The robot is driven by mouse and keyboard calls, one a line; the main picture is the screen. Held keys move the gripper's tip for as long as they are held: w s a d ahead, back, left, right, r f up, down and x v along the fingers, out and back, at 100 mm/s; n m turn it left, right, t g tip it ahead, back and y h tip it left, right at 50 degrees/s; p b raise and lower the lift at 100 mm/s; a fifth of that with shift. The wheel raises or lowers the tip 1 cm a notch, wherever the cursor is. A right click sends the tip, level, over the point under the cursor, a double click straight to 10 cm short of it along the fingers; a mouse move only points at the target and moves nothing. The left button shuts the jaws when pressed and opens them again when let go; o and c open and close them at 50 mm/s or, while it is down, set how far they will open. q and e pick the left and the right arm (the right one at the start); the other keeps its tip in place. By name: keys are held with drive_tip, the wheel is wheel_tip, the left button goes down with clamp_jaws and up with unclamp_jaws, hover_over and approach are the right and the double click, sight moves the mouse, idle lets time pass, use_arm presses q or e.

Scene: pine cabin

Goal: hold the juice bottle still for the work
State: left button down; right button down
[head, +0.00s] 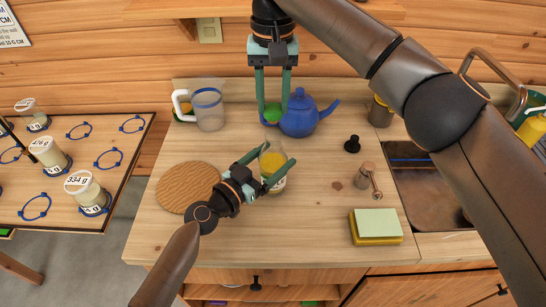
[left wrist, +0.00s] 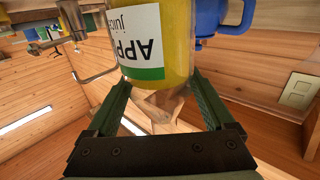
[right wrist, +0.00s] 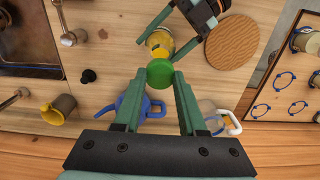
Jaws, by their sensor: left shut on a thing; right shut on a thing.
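The juice bottle (head: 271,161) stands on the wooden worktop, yellow inside with a white and green label. My left gripper (head: 276,168) is shut on it from the front, one finger on each side. In the left wrist view the bottle (left wrist: 182,45) fills the space between the fingers, its label upside down. My right gripper (head: 273,104) points down behind and above the bottle and is shut on a round green cap (right wrist: 160,72). The cap looks apart from the bottle, whose upper part (right wrist: 158,42) shows beside it in the right wrist view.
A blue teapot (head: 299,118) and a clear jug (head: 208,106) stand close behind. A round wooden board (head: 186,186) lies left of the bottle. The front worktop is clear.

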sight(273, 121)
drive_tip(key=shift+f, duration=0.1)
drive_tip(key=shift+f, duration=1.5)
drive_tip(key=shift+f, duration=0.2)
idle(0.4)
drive_tip(key=shift+f, duration=0.9)
drive_tip(key=shift+r, duration=0.1)
drive_tip(key=shift+r, duration=0.95)
drive_tip(key=shift+f, duration=0.1)
idle(0.7)
drive_tip(key=shift+f, duration=0.95)
drive_tip(key=shift+r, duration=0.15)
